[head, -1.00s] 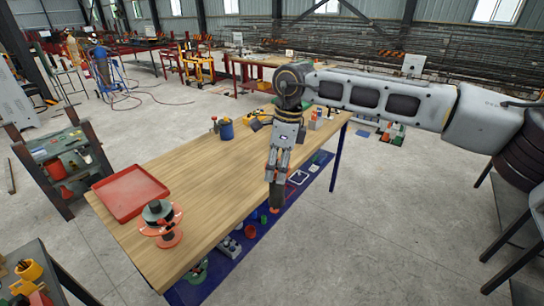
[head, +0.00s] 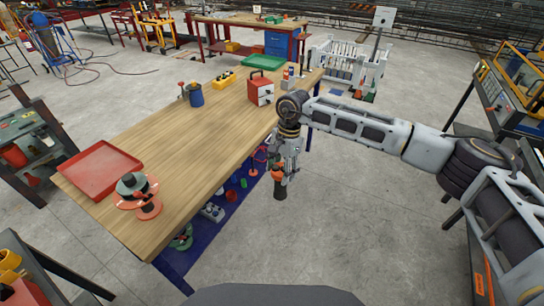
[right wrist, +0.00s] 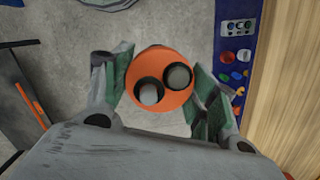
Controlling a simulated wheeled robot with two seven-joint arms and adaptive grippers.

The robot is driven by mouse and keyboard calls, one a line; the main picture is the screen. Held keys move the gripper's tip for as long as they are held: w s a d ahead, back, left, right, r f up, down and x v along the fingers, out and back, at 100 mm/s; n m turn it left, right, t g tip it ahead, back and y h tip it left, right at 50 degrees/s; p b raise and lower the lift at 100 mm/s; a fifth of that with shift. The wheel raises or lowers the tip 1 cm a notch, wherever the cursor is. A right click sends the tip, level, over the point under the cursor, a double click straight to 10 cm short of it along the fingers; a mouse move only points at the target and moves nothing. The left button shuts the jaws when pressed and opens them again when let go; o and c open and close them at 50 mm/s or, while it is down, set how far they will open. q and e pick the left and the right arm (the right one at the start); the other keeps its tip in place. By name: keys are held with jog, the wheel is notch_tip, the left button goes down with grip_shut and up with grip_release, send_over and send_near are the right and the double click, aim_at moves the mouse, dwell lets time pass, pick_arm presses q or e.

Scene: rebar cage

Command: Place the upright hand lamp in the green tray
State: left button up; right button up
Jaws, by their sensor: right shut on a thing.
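My right gripper (head: 285,160) is shut on the hand lamp (head: 280,191), which has a dark body and an orange part. The lamp hangs roughly upright below the fingers, off the right long edge of the wooden table. In the right wrist view, the lamp's orange end with two dark round openings (right wrist: 163,82) sits between the green-padded fingers of the gripper (right wrist: 160,95). The green tray (head: 262,62) lies at the far end of the table, well beyond the gripper, and looks empty. My left gripper is not in view.
A red box with a handle (head: 260,88) stands in front of the green tray. A blue cup (head: 196,96), a yellow block (head: 224,80) and small bottles (head: 288,76) are nearby. A red tray (head: 98,170) and a spool (head: 134,190) sit at the near left. The table's middle is clear.

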jog(key=s+d+f+n, duration=0.5)
jog(key=d+f, duration=0.5)
jog(key=f, duration=0.2)
jog(key=s+d+f+n+h, duration=0.1)
jog(key=s+d+f+n, duration=0.4)
jog(key=d+f, duration=0.5)
notch_tip(320, 180, down, 4)
jog(key=shift+s+d+r+g, duration=0.2)
jog(key=shift+s+d+g, duration=0.1)
jog(key=shift+s, duration=0.05)
